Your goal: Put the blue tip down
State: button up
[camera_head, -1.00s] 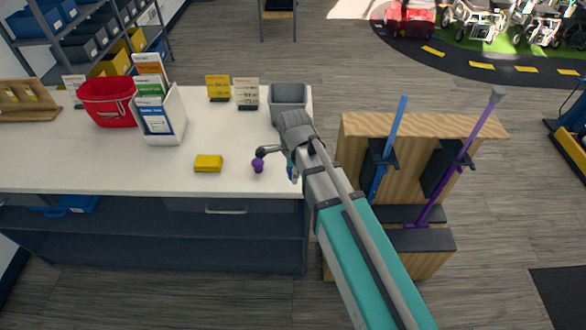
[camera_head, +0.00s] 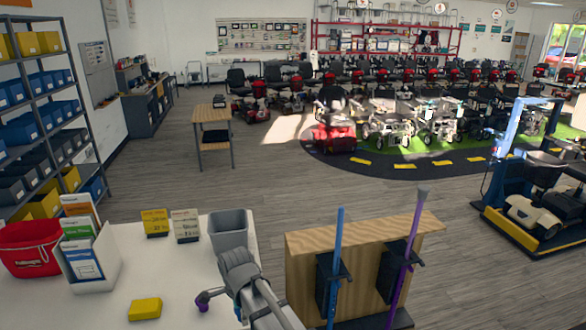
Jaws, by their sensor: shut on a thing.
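My gripper (camera_head: 238,309) is low at the picture's bottom, over the right end of the white counter, mostly hidden behind my own grey wrist. It is shut on the blue tip, of which only a small blue patch (camera_head: 239,315) shows; whether it touches the counter I cannot tell. A small purple tip (camera_head: 203,303) shows just left of my wrist. A blue cane (camera_head: 337,245) and a purple cane (camera_head: 409,255) stand in a wooden rack (camera_head: 300,260) to the right. The purple cane has a grey top end.
The white counter (camera_head: 120,306) holds a yellow block (camera_head: 145,309), a grey bin (camera_head: 228,231), a brochure holder (camera_head: 97,262), a red basket (camera_head: 28,255) and two sign cards (camera_head: 155,223). Bare counter shows between block and bin. Open floor lies beyond.

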jog(key=shift+f+b, duration=0.4)
jog(key=shift+f, duration=0.25)
jog(key=shift+r, duration=0.2)
notch_tip(320, 180, up, 4)
jog(key=p, duration=0.4)
jog(key=shift+r+p, duration=0.15)
jog(key=shift+p, duration=0.2)
jog(key=w+a+f+b, duration=0.2)
jog(key=w+f+b, duration=0.1)
jog(key=w+a+f+b, duration=0.2)
jog(key=w+f+b, duration=0.1)
jog(key=w, duration=0.1)
jog(key=w+a+f+b, duration=0.2)
jog(key=w+f+b, duration=0.1)
jog(key=w, duration=0.1)
jog(key=shift+w+a+f, duration=0.1)
jog(key=shift+w+a, duration=0.15)
